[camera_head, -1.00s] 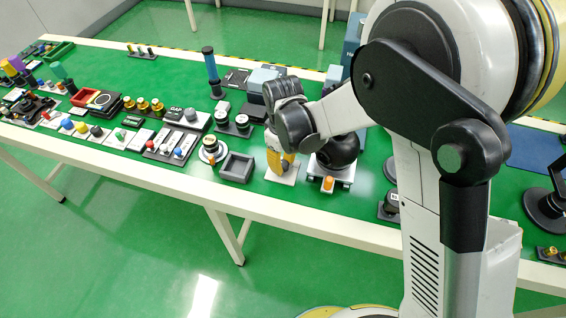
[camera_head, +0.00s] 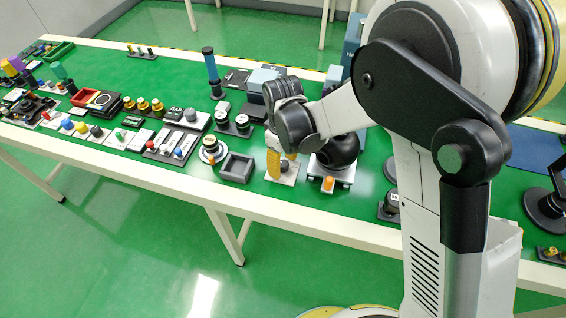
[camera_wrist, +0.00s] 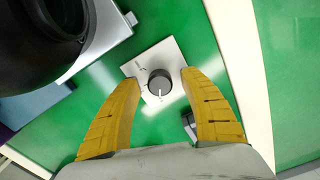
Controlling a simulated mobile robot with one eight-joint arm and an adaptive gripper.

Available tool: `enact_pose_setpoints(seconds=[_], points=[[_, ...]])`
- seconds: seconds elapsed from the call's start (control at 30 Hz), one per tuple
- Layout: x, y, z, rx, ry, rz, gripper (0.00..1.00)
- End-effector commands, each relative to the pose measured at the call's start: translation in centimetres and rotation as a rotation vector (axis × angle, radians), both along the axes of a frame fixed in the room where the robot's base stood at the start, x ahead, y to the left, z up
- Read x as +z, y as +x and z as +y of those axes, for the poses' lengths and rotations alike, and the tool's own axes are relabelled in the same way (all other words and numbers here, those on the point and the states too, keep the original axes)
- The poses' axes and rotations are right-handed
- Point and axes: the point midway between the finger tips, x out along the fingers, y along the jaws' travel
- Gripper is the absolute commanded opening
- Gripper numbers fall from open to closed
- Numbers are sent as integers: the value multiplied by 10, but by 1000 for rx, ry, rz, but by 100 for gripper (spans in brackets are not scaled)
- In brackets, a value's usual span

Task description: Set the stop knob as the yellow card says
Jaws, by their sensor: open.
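A dark round knob with a white pointer line (camera_wrist: 159,83) sits on a pale square plate (camera_wrist: 147,62) in the wrist view. The plate carries small dark marks, too small to read. My gripper (camera_wrist: 160,77) is open, with its yellow fingers to either side of the knob and apart from it. In the head view my gripper (camera_head: 282,162) is above the pale plate (camera_head: 288,181), near the table's front edge. I cannot make out a yellow card with readable writing in either view.
A dark rounded device on a pale base (camera_head: 338,158) stands close to the right of the plate; it also shows at the wrist view's upper left (camera_wrist: 40,40). Several knobs and buttons line the table further left.

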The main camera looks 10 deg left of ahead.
Motion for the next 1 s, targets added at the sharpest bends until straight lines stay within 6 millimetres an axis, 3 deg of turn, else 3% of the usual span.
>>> enact_pose_setpoints(seconds=[0.17,0.6,0.77,1.0], points=[[13,0,0,0,0,0,52],[103,0,0,0,0,0,52],[118,0,0,0,0,0,52],[120,0,0,0,0,0,52]])
